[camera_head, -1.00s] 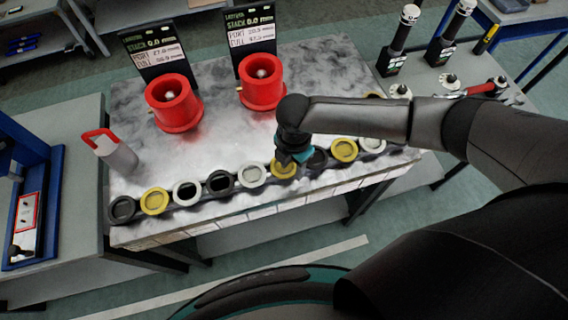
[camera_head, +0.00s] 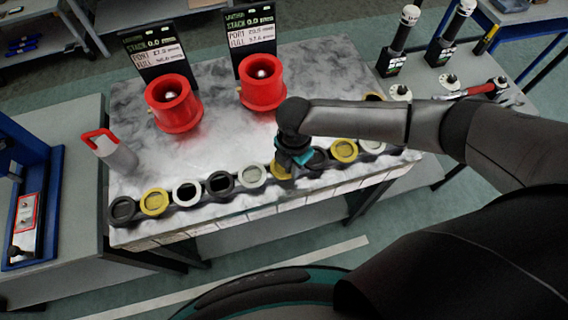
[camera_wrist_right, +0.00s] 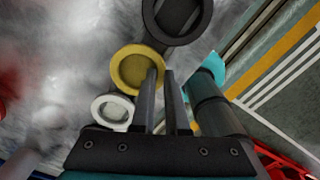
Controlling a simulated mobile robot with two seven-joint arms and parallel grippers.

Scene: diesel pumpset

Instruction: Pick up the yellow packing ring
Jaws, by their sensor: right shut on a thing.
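The yellow packing ring (camera_head: 279,174) sits in the row of rings along the front edge of the marbled table, partly hidden by my right gripper (camera_head: 287,166). In the right wrist view the yellow ring (camera_wrist_right: 117,64) shows its round rim and darker yellow centre. My right gripper's fingers (camera_wrist_right: 161,76) are close together at the ring's edge, one overlapping the rim, and the gripper is shut on it. I see no clear gap under the ring. My left gripper is not in view.
White (camera_head: 251,174) and dark rings stand close beside it, with other yellow rings (camera_head: 155,201) (camera_head: 344,150) in the row. Two red cylinders (camera_head: 174,104) (camera_head: 262,82) with display boards stand behind. A red-handled grey object (camera_head: 113,152) is at the left. The table's middle is clear.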

